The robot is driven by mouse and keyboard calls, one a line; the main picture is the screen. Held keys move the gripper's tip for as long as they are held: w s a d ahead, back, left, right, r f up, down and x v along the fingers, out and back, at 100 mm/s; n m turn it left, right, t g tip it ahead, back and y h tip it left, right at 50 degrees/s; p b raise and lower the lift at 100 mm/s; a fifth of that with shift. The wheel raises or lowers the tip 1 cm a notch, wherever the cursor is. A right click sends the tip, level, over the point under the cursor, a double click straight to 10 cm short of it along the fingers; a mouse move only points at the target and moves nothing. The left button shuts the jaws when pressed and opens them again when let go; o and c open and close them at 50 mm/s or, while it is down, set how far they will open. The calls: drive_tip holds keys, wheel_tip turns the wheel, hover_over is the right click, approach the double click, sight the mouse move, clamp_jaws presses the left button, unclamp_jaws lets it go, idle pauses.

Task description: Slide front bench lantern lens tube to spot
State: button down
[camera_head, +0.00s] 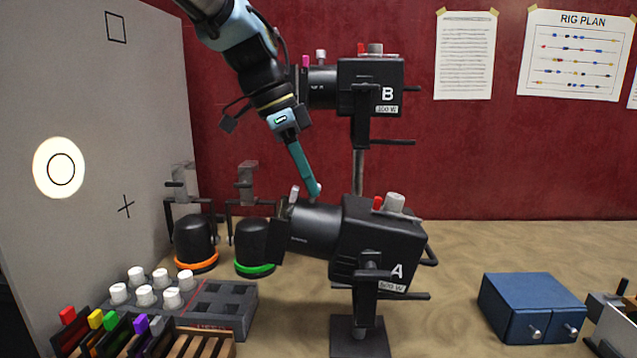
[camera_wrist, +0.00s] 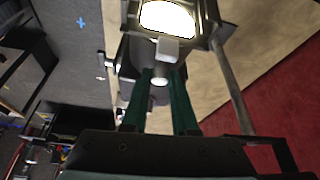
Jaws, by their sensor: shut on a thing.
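The front bench lantern A (camera_head: 375,245) is black, tilted, on a post, with a red knob and a white knob on top. Its lens tube (camera_head: 314,228) points left toward the grey board. My gripper (camera_head: 314,187) reaches down from above to the tube's top. In the wrist view its two teal fingers (camera_wrist: 162,85) are shut on a small pale knob (camera_wrist: 160,79) by the tube. A pale block (camera_wrist: 167,48) lies just beyond, before the lantern's bright opening (camera_wrist: 168,18). The fingers partly hide the knob.
A grey board (camera_head: 150,110) carries a bright round patch (camera_head: 60,168) on a ring mark, plus square and cross marks. Lantern B (camera_head: 370,85) stands behind, near my arm.

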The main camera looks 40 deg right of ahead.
drive_tip(key=shift+w+a, duration=0.15)
drive_tip(key=c, duration=1)
unclamp_jaws()
drive_tip(key=shift+a, duration=0.1)
drive_tip(key=o, duration=0.3)
drive_tip(key=b+v, duration=0.2)
drive_tip(key=v, duration=0.9)
